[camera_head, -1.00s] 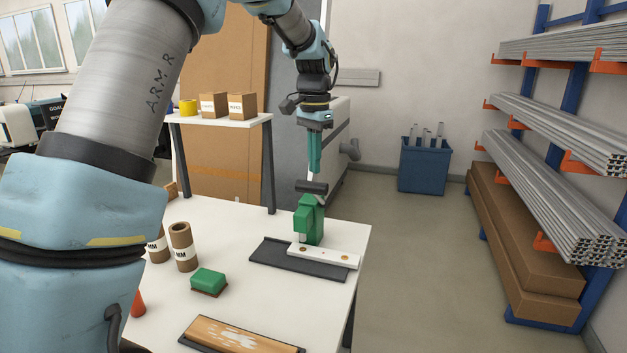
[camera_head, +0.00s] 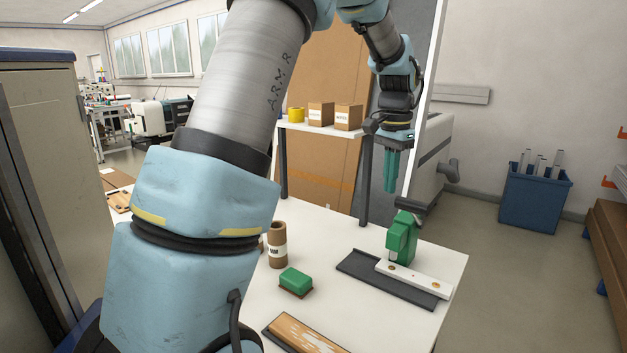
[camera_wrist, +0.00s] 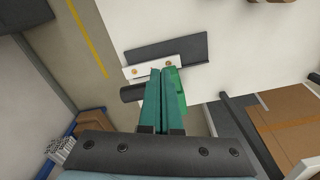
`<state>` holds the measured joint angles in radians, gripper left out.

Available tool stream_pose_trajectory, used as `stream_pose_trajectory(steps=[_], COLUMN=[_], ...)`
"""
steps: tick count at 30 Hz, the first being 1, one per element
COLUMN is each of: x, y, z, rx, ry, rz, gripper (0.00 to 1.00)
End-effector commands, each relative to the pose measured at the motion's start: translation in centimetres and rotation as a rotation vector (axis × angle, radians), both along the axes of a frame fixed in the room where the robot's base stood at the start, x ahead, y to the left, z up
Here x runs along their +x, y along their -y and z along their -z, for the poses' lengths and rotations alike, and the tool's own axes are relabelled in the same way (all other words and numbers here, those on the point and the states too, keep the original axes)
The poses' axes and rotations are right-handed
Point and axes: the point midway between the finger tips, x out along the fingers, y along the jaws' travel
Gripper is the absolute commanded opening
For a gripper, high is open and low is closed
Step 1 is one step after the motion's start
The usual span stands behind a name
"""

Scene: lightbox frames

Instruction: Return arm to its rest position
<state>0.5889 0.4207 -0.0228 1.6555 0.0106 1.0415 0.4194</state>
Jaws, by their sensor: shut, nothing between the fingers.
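My gripper (camera_head: 391,170) is raised above the far right part of the white table (camera_head: 330,240), fingers pointing down. Its teal fingers are shut with nothing between them; they also show in the wrist view (camera_wrist: 161,75). Below it a green clamp-like tool (camera_head: 402,238) with a dark handle stands at a white bar with brass-coloured dots (camera_head: 415,279). The bar lies on a dark mat (camera_head: 365,268). In the wrist view the fingers partly hide the green tool (camera_wrist: 173,95), and they look apart from it in the head view.
A green block-shaped brush (camera_head: 296,281), a cardboard tube (camera_head: 277,245) and a wooden board (camera_head: 300,335) are on the table. A raised shelf (camera_head: 325,132) with small boxes stands behind. A blue bin (camera_head: 535,198) stands on the floor at right. A grey cabinet (camera_head: 40,180) is at left.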

Motion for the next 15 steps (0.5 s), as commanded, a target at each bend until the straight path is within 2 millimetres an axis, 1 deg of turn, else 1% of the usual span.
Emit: stream_pose_trajectory(steps=[1,2,3,5,6,8,9,11,12,15], x=[-0.2,-0.4,-0.8,-1.6,-2.4,-3.7,-4.7,-6.4,-7.6,-10.4], y=[-3.2,-4.9,-7.0,-10.3,-12.3,-15.3,-17.2,-19.8,-21.3,-24.3], z=[1.5,2.3,3.2,4.6,5.5,6.9,7.9,9.2,10.0,11.8], rx=[-0.003,-0.007,-0.013,-0.022,-0.026,-0.035,-0.041,-0.049,-0.054,-0.064], ry=[0.003,0.008,0.015,0.025,0.031,0.042,0.049,0.059,0.065,0.079], rz=[-0.082,-0.129,-0.194,-0.292,-0.357,-0.453,-0.517,-0.609,-0.666,-0.788], gripper=[0.0,0.0,0.0,0.0,0.0,0.0,0.0,0.0,0.0,0.0])
